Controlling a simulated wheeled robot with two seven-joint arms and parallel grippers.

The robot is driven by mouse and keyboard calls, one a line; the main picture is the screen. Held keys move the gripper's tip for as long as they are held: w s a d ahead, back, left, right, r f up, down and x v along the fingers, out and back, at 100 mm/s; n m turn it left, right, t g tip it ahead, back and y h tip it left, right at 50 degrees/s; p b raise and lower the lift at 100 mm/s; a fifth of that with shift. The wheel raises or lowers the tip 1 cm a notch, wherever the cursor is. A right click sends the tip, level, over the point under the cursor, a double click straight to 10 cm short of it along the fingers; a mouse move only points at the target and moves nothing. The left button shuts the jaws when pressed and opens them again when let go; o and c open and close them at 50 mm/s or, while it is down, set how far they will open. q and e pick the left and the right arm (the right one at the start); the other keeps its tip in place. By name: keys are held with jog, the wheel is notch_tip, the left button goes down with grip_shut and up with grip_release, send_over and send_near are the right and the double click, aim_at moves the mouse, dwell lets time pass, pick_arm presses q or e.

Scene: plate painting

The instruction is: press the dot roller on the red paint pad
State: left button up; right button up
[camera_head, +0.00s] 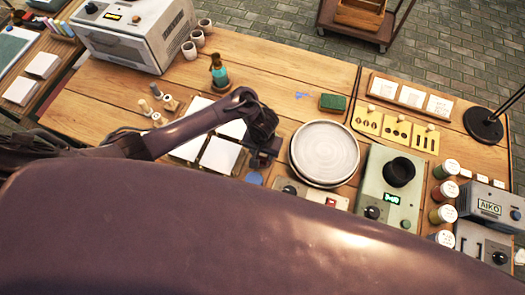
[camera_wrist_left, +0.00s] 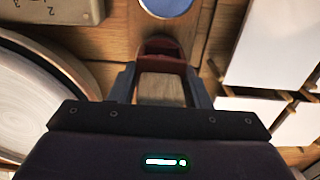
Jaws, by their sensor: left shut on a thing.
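My left gripper (camera_head: 262,152) is over the table between the white tiles and the round plate in the head view. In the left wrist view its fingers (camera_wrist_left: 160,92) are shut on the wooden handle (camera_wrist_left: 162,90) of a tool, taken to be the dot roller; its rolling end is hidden. A dark reddish-brown rounded shape (camera_wrist_left: 160,48) shows just beyond the handle; I cannot tell whether it is the red paint pad or part of the tool, or whether they touch. A blue round pad (camera_wrist_left: 167,5) lies just past it, also in the head view (camera_head: 255,178). My right gripper is not in view.
A round whitish plate (camera_head: 325,152) stands right of the gripper, with a green-grey device (camera_head: 390,190) beyond. White tiles (camera_head: 220,154) lie left. A teal bottle (camera_head: 218,72) and a green sponge (camera_head: 332,102) stand behind. My dark arm covers the front.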

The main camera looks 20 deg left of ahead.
pick_arm(q)
jog(key=shift+s+f, duration=0.15)
jog(key=shift+s+f+p, duration=0.15)
jog(key=shift+p, duration=0.15)
dwell(1.1)
jog(key=r+p, duration=0.3)
jog(key=shift+w, duration=0.25)
notch_tip(320, 180, up, 2)
jog(key=shift+p, duration=0.8)
jog(key=shift+r, duration=1.2)
jog(key=shift+w, duration=0.1)
